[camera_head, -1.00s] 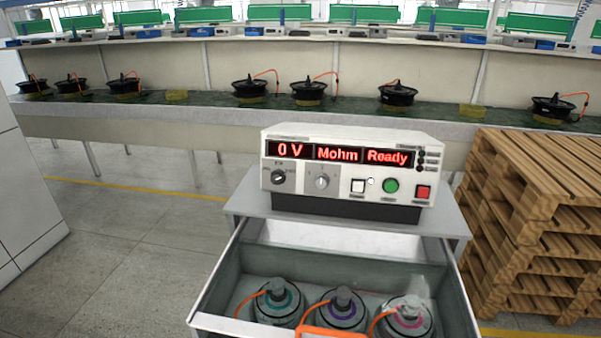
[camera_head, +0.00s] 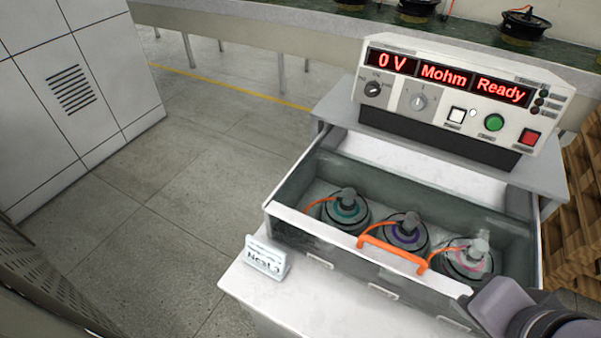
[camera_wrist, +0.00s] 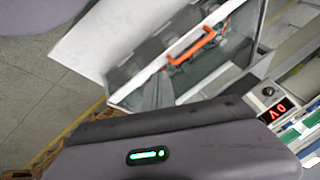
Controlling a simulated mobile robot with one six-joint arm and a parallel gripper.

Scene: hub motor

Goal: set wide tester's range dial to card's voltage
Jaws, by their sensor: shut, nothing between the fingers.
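The wide tester (camera_head: 465,95) is a white box on a grey cabinet, and its red display reads "0 V", "Mohm" and "Ready". A dark round dial (camera_head: 373,88) sits at the left of its front, with labels too small to read. A second, grey knob (camera_head: 418,101) is right of it. A small white card (camera_head: 265,258) stands on the ledge left of the open drawer. Its large print looks like "Next" and a figure, the small print unreadable. My gripper (camera_wrist: 165,125) appears as a dark body with a green light; it is shut, empty and away from the tester.
The open drawer (camera_head: 283,215) holds three round motors with orange cables and has an orange handle (camera_head: 393,254). White, green and red buttons are right of the knobs. A wooden pallet stack (camera_head: 578,215) stands right, a white cabinet (camera_head: 80,90) left. Floor between is clear.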

